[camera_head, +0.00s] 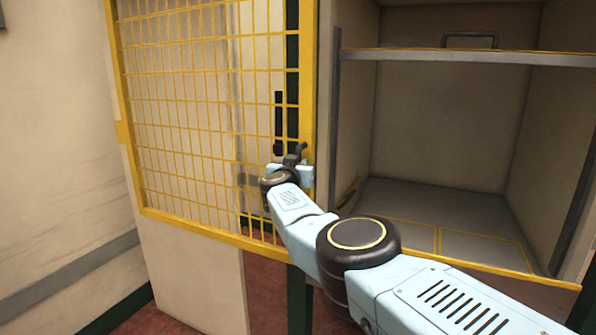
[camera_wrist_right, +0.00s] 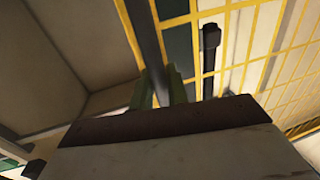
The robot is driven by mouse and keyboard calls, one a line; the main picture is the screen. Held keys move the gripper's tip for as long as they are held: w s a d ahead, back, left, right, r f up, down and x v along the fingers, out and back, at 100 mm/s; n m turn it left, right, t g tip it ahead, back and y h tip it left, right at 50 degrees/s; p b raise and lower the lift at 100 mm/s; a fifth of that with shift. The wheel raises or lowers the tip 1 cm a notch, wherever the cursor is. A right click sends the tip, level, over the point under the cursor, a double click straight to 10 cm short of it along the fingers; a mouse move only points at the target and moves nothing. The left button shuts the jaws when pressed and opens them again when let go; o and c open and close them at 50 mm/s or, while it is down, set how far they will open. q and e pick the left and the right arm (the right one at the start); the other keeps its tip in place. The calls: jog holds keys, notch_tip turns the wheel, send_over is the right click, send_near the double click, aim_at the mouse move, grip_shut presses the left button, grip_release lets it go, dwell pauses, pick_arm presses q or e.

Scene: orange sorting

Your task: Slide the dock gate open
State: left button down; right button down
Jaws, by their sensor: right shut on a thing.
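The dock gate (camera_head: 312,70) is a yellow-framed mesh panel on the left of the head view. It stands left of the bay, whose front is uncovered. A black upright handle (camera_head: 279,115) is near its right edge; it also shows in the right wrist view (camera_wrist_right: 210,50). My right gripper (camera_head: 290,160) is at the gate's right edge, just below the visible part of the handle, and is shut on the gate. The fingers partly hide the exact part held. My left gripper is not in view.
The open bay (camera_head: 440,120) has a shelf (camera_head: 470,57) with a dark handle on top and an empty grey floor. A pale wall (camera_head: 50,130) stands at the left. My right arm crosses the bay's lower front.

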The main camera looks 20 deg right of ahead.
jog(key=shift+d, duration=0.1)
dwell(0.3)
jog(key=c, duration=1.4)
grip_release()
jog(key=shift+c, duration=0.2)
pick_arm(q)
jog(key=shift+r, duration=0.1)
